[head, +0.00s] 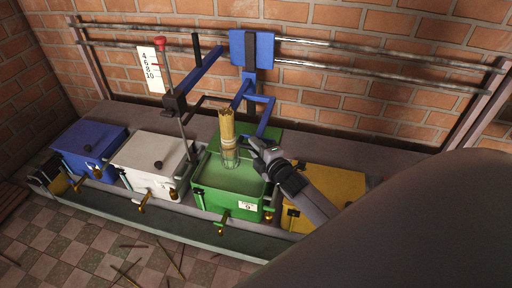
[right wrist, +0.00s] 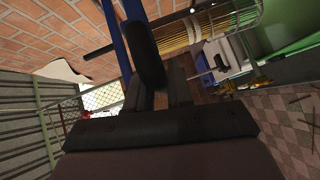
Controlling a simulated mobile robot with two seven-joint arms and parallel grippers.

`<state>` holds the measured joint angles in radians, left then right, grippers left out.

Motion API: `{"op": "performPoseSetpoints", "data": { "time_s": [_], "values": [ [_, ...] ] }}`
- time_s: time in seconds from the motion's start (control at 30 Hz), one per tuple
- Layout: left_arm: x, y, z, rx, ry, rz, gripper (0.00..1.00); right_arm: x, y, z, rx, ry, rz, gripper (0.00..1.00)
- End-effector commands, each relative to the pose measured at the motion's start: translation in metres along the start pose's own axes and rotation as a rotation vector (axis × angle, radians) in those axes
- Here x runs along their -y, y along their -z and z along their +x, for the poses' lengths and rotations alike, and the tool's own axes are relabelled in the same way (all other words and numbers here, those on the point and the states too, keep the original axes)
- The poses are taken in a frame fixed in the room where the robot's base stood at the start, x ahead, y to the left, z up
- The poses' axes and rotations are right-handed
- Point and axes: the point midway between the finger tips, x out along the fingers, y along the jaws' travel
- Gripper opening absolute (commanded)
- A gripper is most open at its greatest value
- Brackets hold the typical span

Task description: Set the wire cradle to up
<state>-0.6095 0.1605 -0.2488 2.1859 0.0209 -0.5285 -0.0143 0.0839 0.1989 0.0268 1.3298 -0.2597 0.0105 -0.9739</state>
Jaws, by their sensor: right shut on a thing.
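The wire cradle (head: 230,158) is a thin wire cage around the lower end of an upright bundle of tan sticks (head: 227,126). It hangs from a blue arm (head: 267,112) at the open green box (head: 228,200); I cannot tell whether its bottom is inside. In the right wrist view the cradle's wires and sticks (right wrist: 205,28) show at the top right. My right gripper (head: 258,150) is just right of the cradle, shut on what looks like its dark handle, beside the blue bar (right wrist: 117,45). My left gripper is not in view.
White (head: 150,160) and blue (head: 88,143) lidded boxes stand left of the green one, a yellow box (head: 325,190) right. A red-knobbed lever (head: 161,42) rises near a numbered plate (head: 151,70). Pipes run along the brick wall. Brass taps line the front.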

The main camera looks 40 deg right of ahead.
Motion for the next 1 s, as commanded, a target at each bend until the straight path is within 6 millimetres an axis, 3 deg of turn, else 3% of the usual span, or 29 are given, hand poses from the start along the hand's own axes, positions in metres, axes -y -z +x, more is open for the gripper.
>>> {"op": "performPoseSetpoints", "data": {
  "time_s": [0.03, 0.07, 0.1, 0.47, 0.67, 1.0],
  "values": [
    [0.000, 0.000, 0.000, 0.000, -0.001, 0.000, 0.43, -0.002, 0.002, 0.001, -0.003, -0.004, 0.000, 0.00],
    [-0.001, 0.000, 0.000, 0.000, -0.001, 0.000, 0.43, -0.002, 0.002, 0.001, -0.003, -0.004, 0.000, 0.28],
    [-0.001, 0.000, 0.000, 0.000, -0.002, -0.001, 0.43, -0.001, 0.001, 0.000, -0.003, -0.004, 0.000, 0.41],
    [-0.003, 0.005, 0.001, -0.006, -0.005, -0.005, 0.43, 0.000, 0.001, -0.003, -0.001, 0.000, 0.000, 0.42],
    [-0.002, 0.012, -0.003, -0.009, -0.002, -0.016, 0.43, -0.001, 0.001, -0.025, -0.001, 0.002, 0.000, 0.42],
    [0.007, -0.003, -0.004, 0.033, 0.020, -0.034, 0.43, -0.001, 0.001, -0.066, -0.002, -0.001, 0.000, 0.42]
  ]
}}
